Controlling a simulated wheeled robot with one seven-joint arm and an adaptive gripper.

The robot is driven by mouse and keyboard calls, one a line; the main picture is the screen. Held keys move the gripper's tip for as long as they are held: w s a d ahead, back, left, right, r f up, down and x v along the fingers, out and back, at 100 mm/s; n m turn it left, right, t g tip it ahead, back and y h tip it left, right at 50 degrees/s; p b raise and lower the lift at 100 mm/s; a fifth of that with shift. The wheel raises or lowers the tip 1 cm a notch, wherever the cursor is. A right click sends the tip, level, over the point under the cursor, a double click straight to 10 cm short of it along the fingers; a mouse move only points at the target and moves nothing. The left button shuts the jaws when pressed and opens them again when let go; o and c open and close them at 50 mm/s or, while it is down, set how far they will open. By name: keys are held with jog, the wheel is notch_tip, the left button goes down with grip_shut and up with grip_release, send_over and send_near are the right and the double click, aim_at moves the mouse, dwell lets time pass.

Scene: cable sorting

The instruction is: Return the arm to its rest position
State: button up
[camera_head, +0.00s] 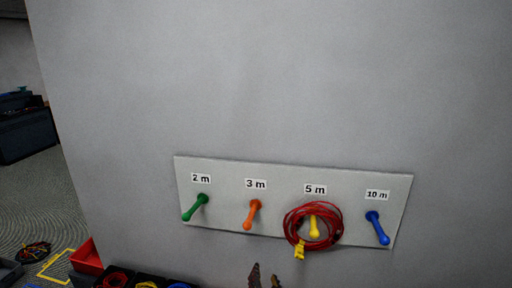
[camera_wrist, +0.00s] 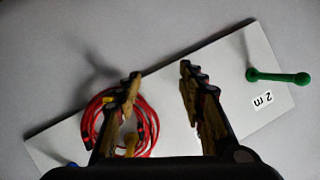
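My gripper (camera_head: 265,277) shows only its fingertips at the bottom edge of the head view, below the peg board. In the wrist view my gripper (camera_wrist: 160,77) is open, with nothing between its fingers. A coiled red cable (camera_head: 288,222) hangs around the yellow peg (camera_head: 314,228) under the "5 m" label, with a yellow tag (camera_head: 299,252) at its lower end. In the wrist view the red cable (camera_wrist: 152,125) is partly hidden behind the left finger. The gripper appears apart from the coil. The rest of my arm is not clearly in view.
The white board (camera_head: 228,222) is on a grey wall. Its green peg (camera_head: 195,207), orange peg (camera_head: 252,214) and blue peg (camera_head: 377,228) are bare. A red bin (camera_head: 86,257) and coiled cables are at the lower left. Open floor (camera_head: 40,205) lies left of the wall.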

jog(key=s+f+n+g+y+b, duration=0.3)
jog(key=s+n+g, duration=0.4)
jog(key=s, duration=0.9)
jog(key=s+d+r+m+h+b, duration=0.1)
jog(key=s+d+r+h+b, duration=0.1)
jog(key=s+d, duration=0.3)
jog(key=s+d+r+m+g+h+b, duration=0.1)
jog(key=s+d+b, duration=0.3)
jog(key=d, duration=0.6)
jog(key=shift+s+d+r+h, duration=0.4)
jog(key=shift+s+r+h, duration=0.1)
jog(key=shift+s+r, duration=0.3)
jog(key=shift+w, duration=0.1)
